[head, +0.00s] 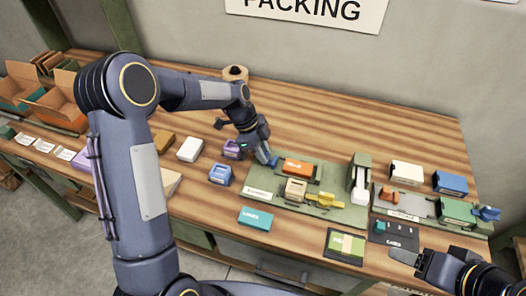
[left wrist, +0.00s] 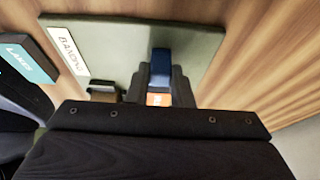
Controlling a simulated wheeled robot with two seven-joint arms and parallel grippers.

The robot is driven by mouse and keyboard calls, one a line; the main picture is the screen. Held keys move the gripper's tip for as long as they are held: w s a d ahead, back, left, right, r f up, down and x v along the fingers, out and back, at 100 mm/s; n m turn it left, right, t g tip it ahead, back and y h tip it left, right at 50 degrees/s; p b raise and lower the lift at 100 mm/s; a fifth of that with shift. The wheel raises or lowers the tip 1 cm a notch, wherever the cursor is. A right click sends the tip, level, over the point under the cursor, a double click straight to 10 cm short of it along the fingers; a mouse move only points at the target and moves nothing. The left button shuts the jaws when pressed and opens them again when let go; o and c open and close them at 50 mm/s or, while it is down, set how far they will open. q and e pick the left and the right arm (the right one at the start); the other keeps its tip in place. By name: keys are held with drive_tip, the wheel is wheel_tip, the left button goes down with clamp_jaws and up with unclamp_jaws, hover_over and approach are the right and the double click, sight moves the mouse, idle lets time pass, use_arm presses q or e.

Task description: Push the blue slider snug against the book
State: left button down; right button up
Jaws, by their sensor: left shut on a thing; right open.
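The orange block (head: 298,167), which looks like the book, lies in a dark holder on the green mat (head: 265,190). My left gripper (head: 262,152) is at the mat's back-left corner, left of the orange block. It is shut on the blue slider (head: 266,157), which also shows at the fingers in the left wrist view (left wrist: 160,62). In that view an orange patch (left wrist: 158,100) shows between the fingers. I cannot tell whether slider and book touch. A second blue piece (head: 487,213) sits beside a green block at the right.
A tan block (head: 296,190) and a yellow piece (head: 325,200) are on the mat. A pale upright device (head: 360,180) stands at its right end. Purple (head: 233,148) and blue (head: 221,174) blocks stand to the left.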

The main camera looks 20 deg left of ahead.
sight(275, 160)
use_arm(q)
drive_tip(key=shift+d+f, duration=0.1)
drive_tip(key=shift+d, duration=0.3)
drive_tip(key=d+b, duration=0.1)
drive_tip(key=d, duration=0.2)
drive_tip(key=shift+d, duration=0.1)
drive_tip(key=c, duration=1.3)
unclamp_jaws()
drive_tip(key=shift+d, duration=0.1)
drive_tip(key=shift+a+r+b, duration=0.3)
drive_tip(key=shift+r, duration=0.3)
drive_tip(key=v, duration=0.6)
drive_tip(key=shift+a+r+b, duration=0.15)
drive_tip(key=shift+r+b, duration=0.2)
drive_tip(key=shift+b, duration=0.05)
